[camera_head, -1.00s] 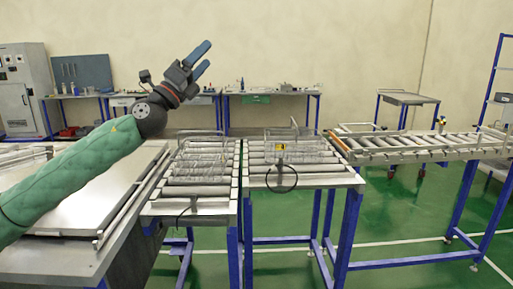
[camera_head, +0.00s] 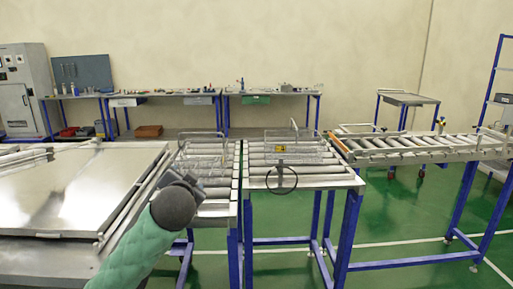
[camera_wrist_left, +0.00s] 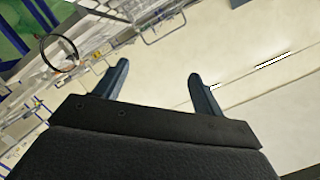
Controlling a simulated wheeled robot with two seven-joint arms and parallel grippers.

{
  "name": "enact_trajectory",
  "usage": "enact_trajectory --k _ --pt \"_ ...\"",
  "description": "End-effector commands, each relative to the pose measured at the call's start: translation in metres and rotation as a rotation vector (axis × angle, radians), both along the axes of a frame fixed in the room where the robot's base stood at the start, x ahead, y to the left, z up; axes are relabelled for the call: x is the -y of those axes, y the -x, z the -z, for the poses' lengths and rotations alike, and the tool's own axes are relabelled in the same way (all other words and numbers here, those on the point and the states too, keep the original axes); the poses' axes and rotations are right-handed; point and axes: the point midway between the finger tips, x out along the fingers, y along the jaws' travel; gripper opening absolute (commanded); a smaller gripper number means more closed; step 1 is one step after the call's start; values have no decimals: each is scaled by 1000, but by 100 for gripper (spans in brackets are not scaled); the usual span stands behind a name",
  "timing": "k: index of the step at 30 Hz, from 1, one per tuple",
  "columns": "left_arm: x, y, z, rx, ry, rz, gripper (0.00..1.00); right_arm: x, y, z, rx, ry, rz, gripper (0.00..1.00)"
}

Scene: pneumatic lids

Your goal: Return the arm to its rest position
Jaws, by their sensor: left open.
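My left arm (camera_head: 150,245), in a green quilted sleeve, comes in low at the bottom of the head view. Its dark end covers part of the left roller table, and the fingers are hidden there. In the left wrist view my left gripper (camera_wrist_left: 157,85) is open, its two blue-grey fingers spread wide with nothing between them. The pale wall (camera_wrist_left: 245,50) fills most of the background beyond the fingers. My right gripper is not in view.
A roller table (camera_head: 305,180) with a dark ring (camera_head: 281,179) on its front stands right of my arm. A metal lid (camera_head: 75,190) lies on the bench at left. A roller conveyor (camera_head: 400,150) runs off right. Green floor is clear at lower right.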

Motion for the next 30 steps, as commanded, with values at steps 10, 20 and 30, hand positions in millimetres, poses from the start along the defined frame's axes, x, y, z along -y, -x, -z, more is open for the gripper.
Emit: enact_trajectory --k 10,20,30 --pt "18 61 123 -308 183 37 69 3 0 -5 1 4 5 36" --pt "31 123 213 -497 337 58 69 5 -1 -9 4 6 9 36" --pt "33 197 301 -675 460 3 69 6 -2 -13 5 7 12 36"
